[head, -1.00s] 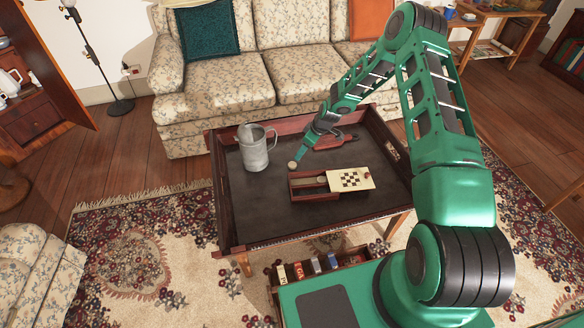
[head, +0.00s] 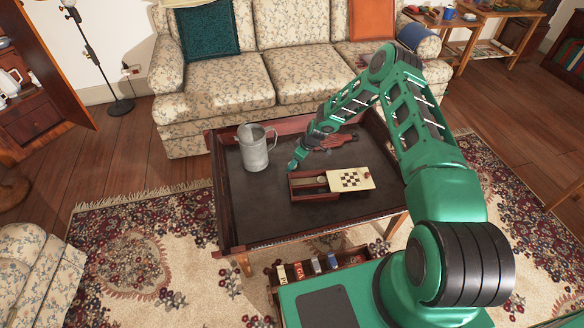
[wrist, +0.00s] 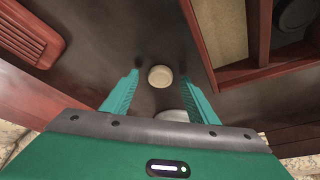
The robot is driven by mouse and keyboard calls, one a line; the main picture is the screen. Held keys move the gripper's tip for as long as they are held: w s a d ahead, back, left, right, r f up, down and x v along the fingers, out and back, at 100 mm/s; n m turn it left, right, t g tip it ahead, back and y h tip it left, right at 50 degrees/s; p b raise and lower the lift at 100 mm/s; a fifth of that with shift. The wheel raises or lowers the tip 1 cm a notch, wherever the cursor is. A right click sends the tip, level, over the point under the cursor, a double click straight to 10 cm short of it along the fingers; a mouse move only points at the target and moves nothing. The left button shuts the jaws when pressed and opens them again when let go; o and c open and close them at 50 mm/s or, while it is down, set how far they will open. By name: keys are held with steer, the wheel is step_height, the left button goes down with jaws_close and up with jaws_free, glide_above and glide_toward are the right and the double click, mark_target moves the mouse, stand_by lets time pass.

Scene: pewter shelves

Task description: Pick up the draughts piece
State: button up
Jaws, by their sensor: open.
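The draughts piece (wrist: 160,76) is a small cream disc lying on the dark tabletop. In the wrist view it shows between the tips of my open gripper (wrist: 160,80), with a gap on both sides. The jaws hold nothing.
The games box has open compartments and a chequered lid (head: 351,179) on its right. A grey metal mug (head: 253,150) stands close on the left of my gripper. The dark table (head: 262,212) has raised sides. Its front left area is clear.

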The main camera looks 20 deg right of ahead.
steer(key=shift+f, duration=0.25)
steer(key=shift+c, duration=0.6)
steer(key=c, duration=1)
steer(key=shift+r, duration=0.2)
step_height(320, 180, up, 4)
steer(key=shift+w+r, duration=0.1)
steer(key=s+a+r, duration=0.6)
steer(key=a, duration=0.4)
steer(key=shift+r, duration=0.25)
